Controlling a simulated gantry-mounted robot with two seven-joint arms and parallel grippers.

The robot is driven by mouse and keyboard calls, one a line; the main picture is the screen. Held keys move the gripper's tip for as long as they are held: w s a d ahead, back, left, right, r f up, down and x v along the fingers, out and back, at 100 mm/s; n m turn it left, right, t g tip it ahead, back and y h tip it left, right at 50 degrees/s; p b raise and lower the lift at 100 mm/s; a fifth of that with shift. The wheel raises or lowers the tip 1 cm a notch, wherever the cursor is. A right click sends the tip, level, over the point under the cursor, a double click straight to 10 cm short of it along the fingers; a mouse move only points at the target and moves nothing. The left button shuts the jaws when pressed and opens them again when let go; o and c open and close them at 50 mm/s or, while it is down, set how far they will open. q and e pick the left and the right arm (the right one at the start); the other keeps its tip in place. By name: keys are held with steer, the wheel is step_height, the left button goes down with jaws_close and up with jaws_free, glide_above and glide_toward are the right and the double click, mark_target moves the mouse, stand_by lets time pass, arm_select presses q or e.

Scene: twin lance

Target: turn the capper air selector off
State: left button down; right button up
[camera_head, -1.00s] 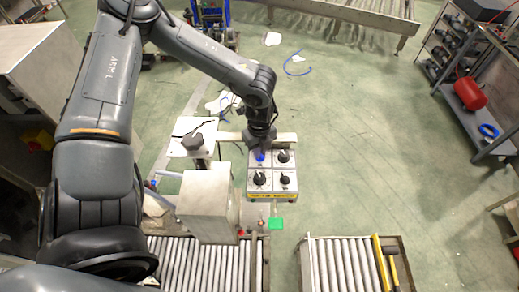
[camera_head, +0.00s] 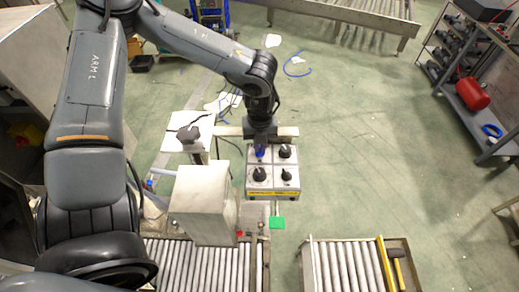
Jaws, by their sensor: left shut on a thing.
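A small light-grey control panel (camera_head: 273,193) with a yellow label strip along its front edge stands near the middle. I cannot read which knob is the capper air selector. My right gripper is not in view.
A grey metal box (camera_head: 203,203) stands close on the panel's left, with a dark star-shaped handle (camera_head: 189,135) behind it. Roller conveyors (camera_head: 345,268) lie nearer.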

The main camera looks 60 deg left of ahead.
arm_select(q)
steer(key=m+b, duration=0.2)
steer(key=m, duration=0.1)
steer(key=shift+w+f+m, duration=0.1)
steer(key=shift+f+m, duration=0.05)
steer(key=shift+m, duration=0.15)
steer(key=shift+d+m+b, duration=0.1)
steer(key=shift+m+b, duration=0.85)
steer(key=shift+m, duration=0.75)
steer(key=c, duration=1.2)
jaws_free()
steer(key=shift+r, duration=0.25)
step_height(320, 180, up, 11)
steer(key=shift+f, duration=0.15)
